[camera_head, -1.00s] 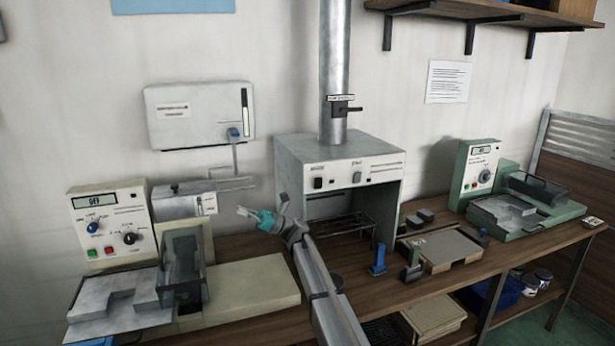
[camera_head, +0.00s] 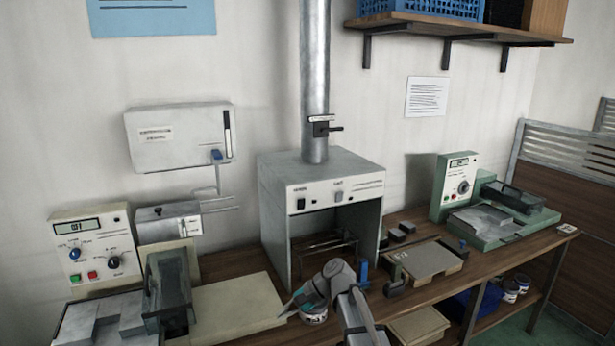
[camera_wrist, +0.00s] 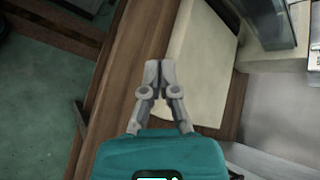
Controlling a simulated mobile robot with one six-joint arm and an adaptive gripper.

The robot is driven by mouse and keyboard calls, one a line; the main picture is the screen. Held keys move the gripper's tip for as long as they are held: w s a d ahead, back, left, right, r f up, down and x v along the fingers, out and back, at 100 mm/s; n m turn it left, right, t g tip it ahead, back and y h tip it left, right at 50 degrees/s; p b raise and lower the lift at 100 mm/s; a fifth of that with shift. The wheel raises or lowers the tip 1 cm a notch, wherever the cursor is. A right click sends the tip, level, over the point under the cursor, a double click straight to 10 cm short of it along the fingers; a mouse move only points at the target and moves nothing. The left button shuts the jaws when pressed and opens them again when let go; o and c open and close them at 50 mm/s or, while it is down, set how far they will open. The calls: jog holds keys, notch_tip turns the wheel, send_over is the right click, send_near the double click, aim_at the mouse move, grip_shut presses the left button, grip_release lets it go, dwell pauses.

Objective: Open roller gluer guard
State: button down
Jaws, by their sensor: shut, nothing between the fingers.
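Two machines have smoky see-through guards; I cannot tell which is the roller gluer. The cream machine's guard (camera_head: 172,285) stands at the left beside a grey block, and part of it seems to show in the wrist view (camera_wrist: 272,22). The green machine's guard (camera_head: 514,197) is at the far right over its base. My gripper (camera_head: 287,310) is low at the bench front, right of the cream machine's flat plate (camera_head: 238,305). In the wrist view my gripper (camera_wrist: 159,66) is shut and empty, its tips beside the plate's edge, apart from both guards.
A grey fume hood (camera_head: 320,190) with a vertical duct stands behind my arm. A wall box (camera_head: 180,137) hangs above the cream machine's control panel (camera_head: 92,250), which has knobs and buttons. A framed board (camera_head: 425,260) and small blocks lie right of the hood.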

jog(key=s+d+f+n+h+p, duration=0.1)
jog(key=s+d+n+h, duration=0.1)
jog(key=d, duration=0.5)
jog(key=s+d+f+n+t+h+p, duration=0.1)
jog(key=s+d+n+h, duration=0.1)
jog(key=s+d+h, duration=0.3)
jog(key=s+d+f+n+h+p, duration=0.1)
jog(key=s+d+n+h, duration=0.1)
jog(key=s+d, duration=0.4)
jog(key=d+h, duration=0.1)
jog(key=d, duration=0.4)
jog(key=shift+d+f+t+h, duration=0.25)
jog(key=shift+f+t+h, duration=0.05)
jog(key=shift+t, duration=0.1)
jog(key=shift+s, duration=0.1)
jog(key=c, duration=0.7)
grip_release()
jog(key=shift+a, duration=0.1)
